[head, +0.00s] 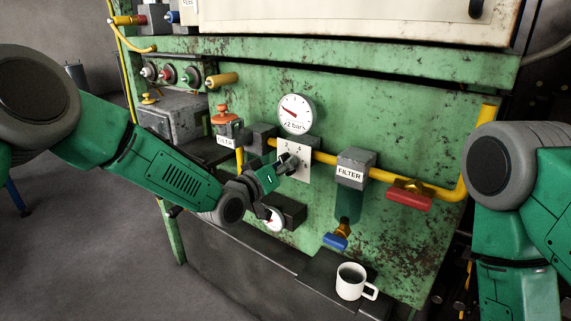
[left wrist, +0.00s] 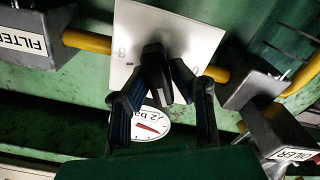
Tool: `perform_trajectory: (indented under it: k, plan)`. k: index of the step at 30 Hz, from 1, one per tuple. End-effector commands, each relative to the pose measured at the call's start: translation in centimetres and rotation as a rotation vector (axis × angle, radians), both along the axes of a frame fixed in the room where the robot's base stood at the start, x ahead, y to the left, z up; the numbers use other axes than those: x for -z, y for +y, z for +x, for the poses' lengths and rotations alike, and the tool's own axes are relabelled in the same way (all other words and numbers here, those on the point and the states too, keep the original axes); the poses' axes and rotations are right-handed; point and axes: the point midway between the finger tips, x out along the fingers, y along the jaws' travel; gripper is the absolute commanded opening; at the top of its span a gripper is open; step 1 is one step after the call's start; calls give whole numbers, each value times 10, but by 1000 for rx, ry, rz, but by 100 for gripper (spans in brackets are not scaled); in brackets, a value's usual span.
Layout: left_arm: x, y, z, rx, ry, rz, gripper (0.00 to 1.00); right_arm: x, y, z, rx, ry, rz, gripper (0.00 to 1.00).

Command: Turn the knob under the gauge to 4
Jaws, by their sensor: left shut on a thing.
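The round white gauge (head: 295,113), marked "2 bar", is on the green panel; its red needle points up and left. Below it is a white dial plate (head: 304,172) with the numbers 2 and 4 showing. My left gripper (head: 287,163) is at the plate and hides part of it. In the left wrist view, the dark knob (left wrist: 154,66) stands out from the plate (left wrist: 187,25), between the fingers of my left gripper (left wrist: 160,78), which are shut on it. Which number the knob points to cannot be told. The gauge (left wrist: 150,124) shows behind the fingers. My right gripper is out of view.
A yellow pipe (head: 325,158) runs behind the plate to a grey filter block (head: 355,165). A red valve handle (head: 407,199) is to the right, a blue one (head: 335,241) below. A second gauge (head: 273,220) sits under my left gripper. A white mug (head: 351,284) stands on the ledge.

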Motion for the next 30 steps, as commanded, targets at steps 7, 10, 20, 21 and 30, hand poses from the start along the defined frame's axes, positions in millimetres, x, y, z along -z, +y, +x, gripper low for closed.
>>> perform_trajectory:
  k: [7, 10, 20, 21, 30]
  plan:
    - [5, -1, -2, 2, -129, 195, 0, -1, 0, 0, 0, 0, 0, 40]
    - [5, -1, -2, 3, -184, 273, 0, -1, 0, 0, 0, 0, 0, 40]
    - [6, -2, -3, 4, -359, 515, 0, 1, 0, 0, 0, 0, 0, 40]
    - [6, -2, -3, 5, -378, 541, 0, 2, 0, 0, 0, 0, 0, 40]
    - [7, -2, -3, 5, -483, 689, 0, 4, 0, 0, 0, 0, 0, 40]
